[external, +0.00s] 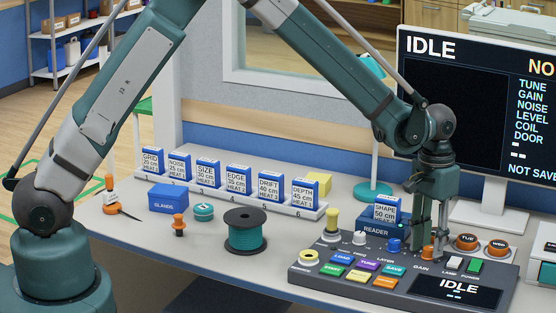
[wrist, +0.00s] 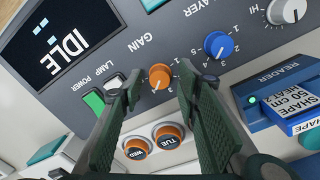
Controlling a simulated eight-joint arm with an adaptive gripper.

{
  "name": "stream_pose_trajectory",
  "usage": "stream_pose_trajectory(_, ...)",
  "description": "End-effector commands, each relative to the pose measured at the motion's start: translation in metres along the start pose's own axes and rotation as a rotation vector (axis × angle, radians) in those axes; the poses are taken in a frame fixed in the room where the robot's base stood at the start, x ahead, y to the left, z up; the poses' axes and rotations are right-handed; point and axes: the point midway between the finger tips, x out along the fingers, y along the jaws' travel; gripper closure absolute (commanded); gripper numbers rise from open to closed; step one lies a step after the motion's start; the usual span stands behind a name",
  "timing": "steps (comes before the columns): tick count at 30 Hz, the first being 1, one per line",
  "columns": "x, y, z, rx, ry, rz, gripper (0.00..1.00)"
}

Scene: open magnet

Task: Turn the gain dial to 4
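The gain dial is a small orange knob on the dark console, just above the GAIN label in the external view (external: 428,252). In the wrist view the same orange knob (wrist: 159,76) lies between my fingertips, with a light pointer mark toward the lower edge. I cannot read for certain which number it points at. My gripper (external: 432,238) is upright above the dial. In the wrist view my gripper (wrist: 156,88) is open, one finger on each side of the knob, with visible gaps.
A blue dial (wrist: 218,45) sits close beside one finger. The lamp and power switches (wrist: 104,94) are near the other. Two orange TUE and WED buttons (wrist: 152,141) lie close by. A reader holding a SHAPE box (external: 385,213) stands behind. The console screen (external: 457,287) reads IDLE.

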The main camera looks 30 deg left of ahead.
Motion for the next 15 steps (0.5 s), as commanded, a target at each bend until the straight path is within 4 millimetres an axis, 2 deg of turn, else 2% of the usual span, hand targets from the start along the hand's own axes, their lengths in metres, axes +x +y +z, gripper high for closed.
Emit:
stream_pose_trajectory(8,-0.03,0.0,0.0,0.0,0.0,0.0,0.67)
stream_pose_trajectory(15,-0.068,0.0,0.001,0.0,0.0,0.0,0.67)
